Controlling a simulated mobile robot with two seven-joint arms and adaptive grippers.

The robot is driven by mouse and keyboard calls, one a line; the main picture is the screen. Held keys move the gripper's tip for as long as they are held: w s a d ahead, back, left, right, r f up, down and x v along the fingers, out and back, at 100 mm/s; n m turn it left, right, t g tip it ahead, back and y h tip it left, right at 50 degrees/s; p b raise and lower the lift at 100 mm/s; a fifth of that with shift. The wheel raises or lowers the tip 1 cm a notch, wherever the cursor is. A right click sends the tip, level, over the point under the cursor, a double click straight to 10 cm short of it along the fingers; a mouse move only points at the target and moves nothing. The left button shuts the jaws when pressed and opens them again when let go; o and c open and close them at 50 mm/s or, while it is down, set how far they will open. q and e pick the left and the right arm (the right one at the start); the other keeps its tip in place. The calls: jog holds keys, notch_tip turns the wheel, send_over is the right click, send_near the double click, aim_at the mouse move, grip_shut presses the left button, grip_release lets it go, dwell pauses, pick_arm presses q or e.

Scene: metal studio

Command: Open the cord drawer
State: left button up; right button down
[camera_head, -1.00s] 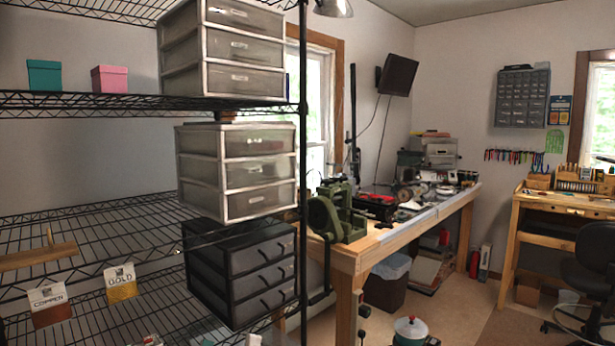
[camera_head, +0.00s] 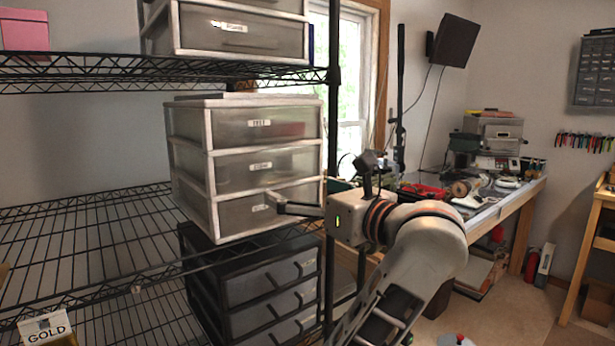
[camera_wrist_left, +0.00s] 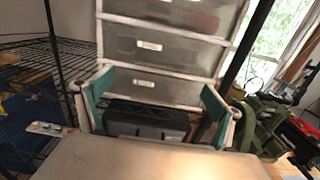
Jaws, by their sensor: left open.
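A clear-fronted three-drawer unit (camera_head: 262,165) with a pale frame stands on the wire shelf in the head view. Its top drawer (camera_head: 265,123), middle drawer (camera_head: 225,173) and bottom drawer (camera_head: 235,215) look shut. Each has a small white label whose text I cannot read surely, so I cannot tell which is the cord drawer. My left gripper (camera_head: 300,205) is open in front of the bottom drawer. In the left wrist view its green-padded fingers (camera_wrist_left: 157,97) are spread, with the bottom drawer (camera_wrist_left: 152,86) beyond and nothing held. My right gripper is not in view.
A black drawer unit (camera_head: 265,295) sits below; its top (camera_wrist_left: 145,118) shows between the fingers. A black rack post (camera_head: 333,120) stands close beside the gripper. Another clear drawer unit (camera_head: 240,35) is above. A workbench (camera_head: 500,215) is at the right.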

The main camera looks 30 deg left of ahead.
aim_at(281, 181)
pick_arm(q)
jog(key=x, duration=0.5)
jog(key=shift+w+a+r+p, duration=0.1)
jog(key=shift+w+a+p, duration=0.05)
jog(key=shift+a+p, duration=0.2)
jog(key=shift+x, duration=0.95)
jog(key=c, duration=1.6)
